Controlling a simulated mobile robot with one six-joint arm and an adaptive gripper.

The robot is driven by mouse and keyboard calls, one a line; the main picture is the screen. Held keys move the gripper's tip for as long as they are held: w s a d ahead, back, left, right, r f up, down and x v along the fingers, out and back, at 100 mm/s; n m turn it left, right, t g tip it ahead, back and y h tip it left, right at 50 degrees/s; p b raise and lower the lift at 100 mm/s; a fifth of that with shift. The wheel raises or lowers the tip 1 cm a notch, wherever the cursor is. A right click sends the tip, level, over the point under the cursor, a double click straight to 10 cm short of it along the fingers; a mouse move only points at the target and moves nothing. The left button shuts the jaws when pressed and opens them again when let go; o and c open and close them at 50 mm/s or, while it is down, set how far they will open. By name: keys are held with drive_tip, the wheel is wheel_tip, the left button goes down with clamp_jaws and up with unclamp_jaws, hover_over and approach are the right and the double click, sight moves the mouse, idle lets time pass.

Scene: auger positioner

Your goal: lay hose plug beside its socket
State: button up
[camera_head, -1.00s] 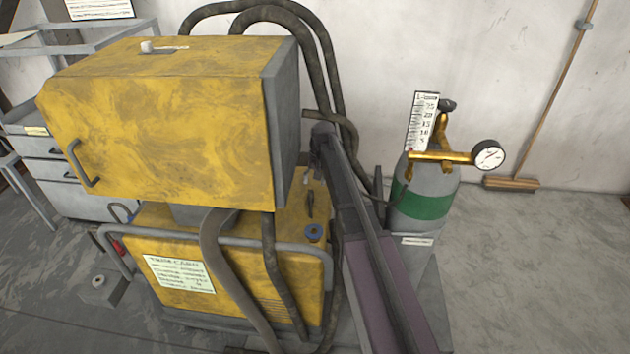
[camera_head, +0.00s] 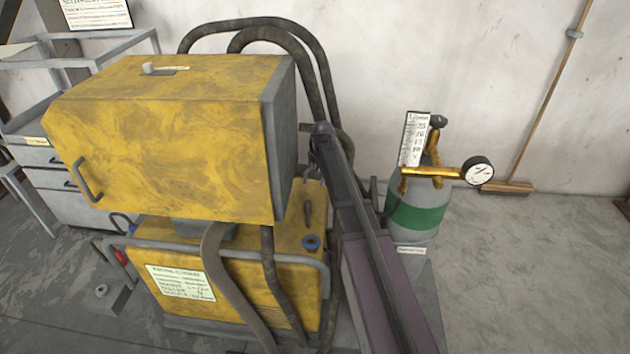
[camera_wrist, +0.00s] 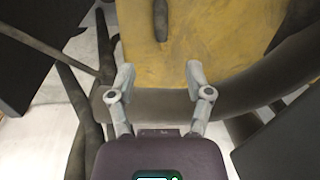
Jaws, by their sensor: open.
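A blue ring with a dark centre (camera_head: 311,242) sits on the yellow deck of the machine; I cannot tell if it is the socket. A short dark upright piece (camera_head: 308,213) stands just behind it. It may be the hose plug, but it is too small to be sure. In the wrist view my gripper (camera_wrist: 160,73) is open, with nothing between its fingers. A dark rounded piece (camera_wrist: 160,20) lies beyond the fingertips on the yellow surface. A thick dark hose (camera_wrist: 240,100) crosses behind the fingers.
A large yellow box (camera_head: 165,140) overhangs the deck. Dark hoses (camera_head: 270,22) arch behind it, and others hang in front. A grey rail (camera_head: 215,245) runs along the front. A gas cylinder (camera_head: 418,208) with a gauge (camera_head: 479,170) stands right of my arm.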

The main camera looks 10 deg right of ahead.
idle(0.4)
drive_tip(key=s+a+n+h, duration=0.1)
drive_tip(key=s+n, duration=0.1)
drive_tip(key=s, duration=2.6)
drive_tip(key=shift+s+a+h, duration=0.2)
drive_tip(key=shift+s+h, duration=0.1)
drive_tip(key=shift+h, duration=0.1)
wheel_tip(320, 180, up, 7)
drive_tip(key=p, duration=0.7)
drive_tip(key=shift+f, duration=0.1)
